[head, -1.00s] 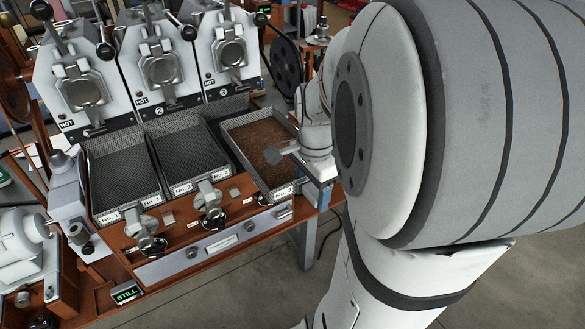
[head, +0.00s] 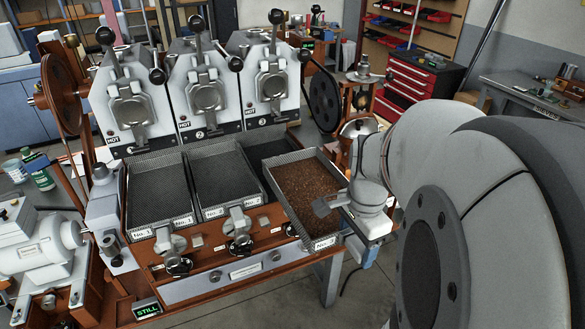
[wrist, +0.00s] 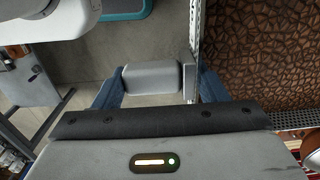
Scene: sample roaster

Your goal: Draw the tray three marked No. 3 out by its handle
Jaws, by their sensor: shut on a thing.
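Tray three (head: 324,242), a grey mesh-walled tray of brown beans, sits partly forward and to the right of its dark bay, turned slightly from the other trays. A label shows on its front, too small to read surely. My gripper (head: 343,205) is at its right wall near the front, with one grey fingertip showing above the beans. In the wrist view my gripper (wrist: 160,85) is closed at the tray's wall (wrist: 194,30), one blue finger on each side. I cannot pick out the handle apart from the grey pads.
Tray No. 1 (head: 140,232) and tray No. 2 (head: 211,212) stand empty to the left. Three white roaster heads marked HOT rise behind, with grey levers (head: 238,222) in front. A small display (head: 147,308) reads STILL. Floor is open beyond the bench's right end.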

